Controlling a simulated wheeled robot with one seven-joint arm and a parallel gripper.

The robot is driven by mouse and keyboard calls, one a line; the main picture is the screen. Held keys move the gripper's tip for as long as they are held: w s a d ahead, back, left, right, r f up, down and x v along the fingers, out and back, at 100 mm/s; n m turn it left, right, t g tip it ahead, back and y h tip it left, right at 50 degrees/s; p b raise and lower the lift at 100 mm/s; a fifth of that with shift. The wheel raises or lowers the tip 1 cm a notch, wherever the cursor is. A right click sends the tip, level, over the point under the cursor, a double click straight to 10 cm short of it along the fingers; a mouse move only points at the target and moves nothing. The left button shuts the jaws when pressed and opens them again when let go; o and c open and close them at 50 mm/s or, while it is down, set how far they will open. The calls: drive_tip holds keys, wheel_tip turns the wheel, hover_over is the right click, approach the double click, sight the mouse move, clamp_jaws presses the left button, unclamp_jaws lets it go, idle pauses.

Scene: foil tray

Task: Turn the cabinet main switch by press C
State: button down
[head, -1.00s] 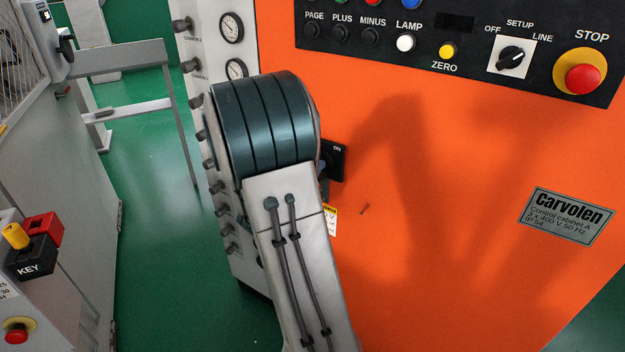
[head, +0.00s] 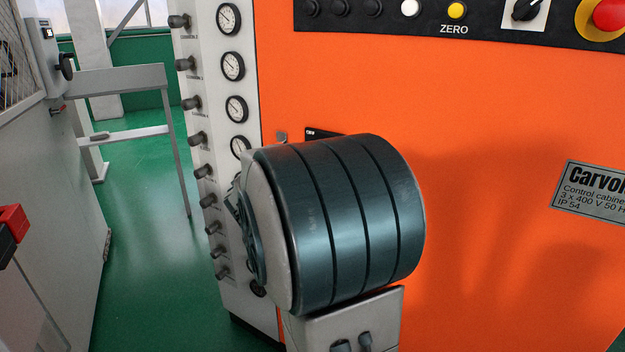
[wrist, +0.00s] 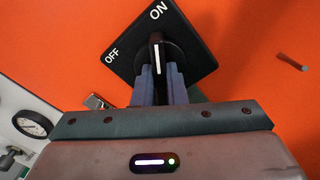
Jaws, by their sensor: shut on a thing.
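The main switch has a black square plate (wrist: 190,32) on the orange cabinet, turned at an angle in the wrist view. ON is at its top and OFF at its left. Its black handle (wrist: 157,52) has a white line pointing up towards ON. My gripper (wrist: 160,82) is shut on the handle, with one grey finger on each side of it. The fingers hide the handle's lower part. In the head view only a top strip of the switch plate (head: 320,132) shows; my arm hides the rest, and my gripper is hidden there.
On the orange cabinet (head: 480,180) are a black control panel (head: 540,38) at the top with a red stop button (head: 610,14), and a nameplate (head: 598,192). A white panel with gauges (head: 232,66) and knobs stands left of my arm. Green floor is clear farther left.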

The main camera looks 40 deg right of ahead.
drive_tip(key=shift+f+m+b, duration=0.15)
drive_tip(key=shift+m+b, duration=0.65)
drive_tip(key=shift+b, duration=0.3)
drive_tip(key=c, duration=1.5)
unclamp_jaws()
drive_tip(key=shift+o, duration=0.2)
drive_tip(key=v, duration=1.3)
drive_tip(key=shift+s+a+p, duration=0.2)
drive_tip(key=shift+a+p, duration=0.15)
drive_tip(key=shift+p, duration=0.1)
